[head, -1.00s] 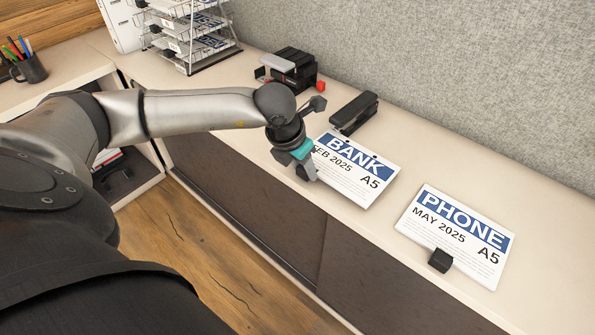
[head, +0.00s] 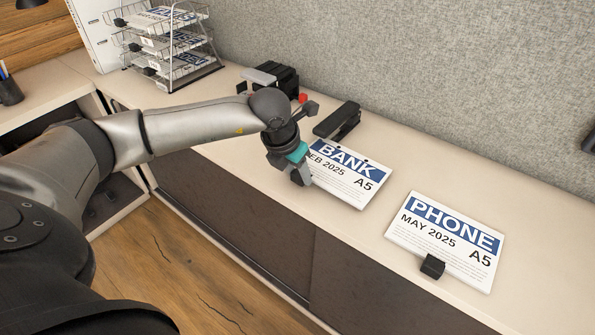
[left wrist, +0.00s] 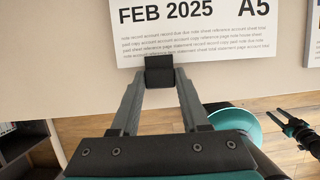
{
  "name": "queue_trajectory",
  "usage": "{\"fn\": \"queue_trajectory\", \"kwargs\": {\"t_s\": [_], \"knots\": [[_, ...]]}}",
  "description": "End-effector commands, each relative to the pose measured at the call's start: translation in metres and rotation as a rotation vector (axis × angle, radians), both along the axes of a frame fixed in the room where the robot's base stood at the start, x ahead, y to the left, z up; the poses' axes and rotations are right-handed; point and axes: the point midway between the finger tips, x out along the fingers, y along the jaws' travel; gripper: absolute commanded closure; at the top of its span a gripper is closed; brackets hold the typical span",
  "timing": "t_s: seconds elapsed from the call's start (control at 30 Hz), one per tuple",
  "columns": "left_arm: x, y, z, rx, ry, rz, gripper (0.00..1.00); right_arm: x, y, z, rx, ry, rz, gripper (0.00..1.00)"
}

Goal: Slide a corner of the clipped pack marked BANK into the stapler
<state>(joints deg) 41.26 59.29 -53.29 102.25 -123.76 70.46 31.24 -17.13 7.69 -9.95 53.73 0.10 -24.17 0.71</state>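The clipped pack marked BANK (head: 352,184) lies flat near the desk's front edge. Its lower part shows in the left wrist view (left wrist: 200,35), with a black clip (left wrist: 159,71) on its near edge. My left gripper (head: 301,178) is at that near edge. In the left wrist view its fingers (left wrist: 160,80) close on both sides of the clip. The black stapler (head: 338,121) stands on the desk just behind the pack, apart from it.
A pack marked PHONE (head: 446,237) with a black clip (head: 432,266) lies to the right. A black and grey device (head: 270,80) stands behind my left arm. A wire tray rack (head: 170,45) holds several packs at the back left. A grey panel (head: 430,60) bounds the desk behind.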

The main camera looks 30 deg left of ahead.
Motion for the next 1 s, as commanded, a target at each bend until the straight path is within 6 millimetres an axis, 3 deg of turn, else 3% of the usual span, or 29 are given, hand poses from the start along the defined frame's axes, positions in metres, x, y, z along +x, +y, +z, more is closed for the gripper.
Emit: {"fn": "queue_trajectory", "kwargs": {"t_s": [0.03,0.3,0.67,1.0], "knots": [[0.000,0.000,0.000,0.000,-0.001,0.000,0.49,0.000,0.000,0.000,0.000,0.000,0.000,0.50],[0.000,0.000,0.000,0.000,-0.001,0.000,0.21,0.000,0.000,0.000,0.000,0.000,0.000,0.50],[-0.002,0.001,0.005,0.001,0.001,0.000,0.21,0.000,0.000,0.002,0.002,-0.004,0.000,0.50],[-0.018,0.003,0.053,0.001,-0.002,-0.001,0.21,-0.028,-0.021,-0.005,-0.018,0.005,-0.001,0.50]]}}
